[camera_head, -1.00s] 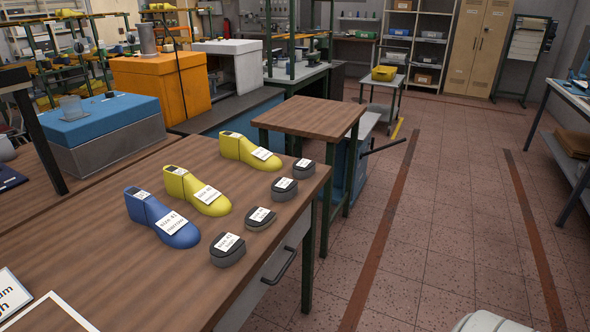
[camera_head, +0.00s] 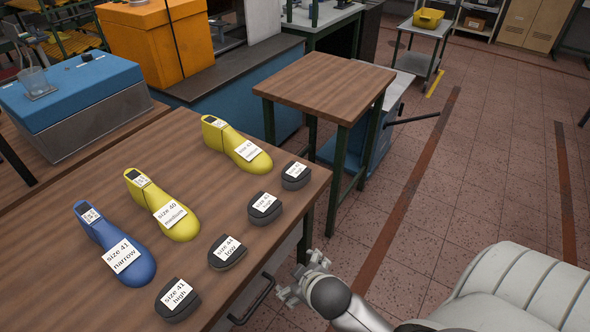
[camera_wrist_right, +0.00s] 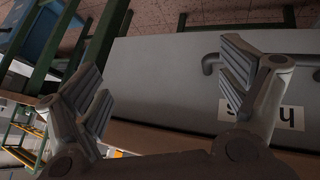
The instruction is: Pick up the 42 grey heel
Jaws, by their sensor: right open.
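Several dark grey heels with white labels stand in a row near the table's right edge. The nearest heel (camera_head: 178,313) reads size 41 high and the one behind it, the second heel (camera_head: 227,261), appears to read size 44 low. The labels on the third heel (camera_head: 264,216) and the farthest heel (camera_head: 295,184) are too small to read surely, so I cannot tell which is 42. My right gripper (camera_head: 290,288) is open and empty, beside the table's right edge, apart from the heels. It also shows open in the right wrist view (camera_wrist_right: 165,88). My left gripper is out of view.
A blue shoe last (camera_head: 132,262) and two yellow lasts (camera_head: 178,222) (camera_head: 240,155) stand left of the heels on the wooden table (camera_head: 60,300). A drawer handle (camera_head: 258,303) juts from the table's side near my right gripper. A smaller table (camera_head: 325,90) stands behind.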

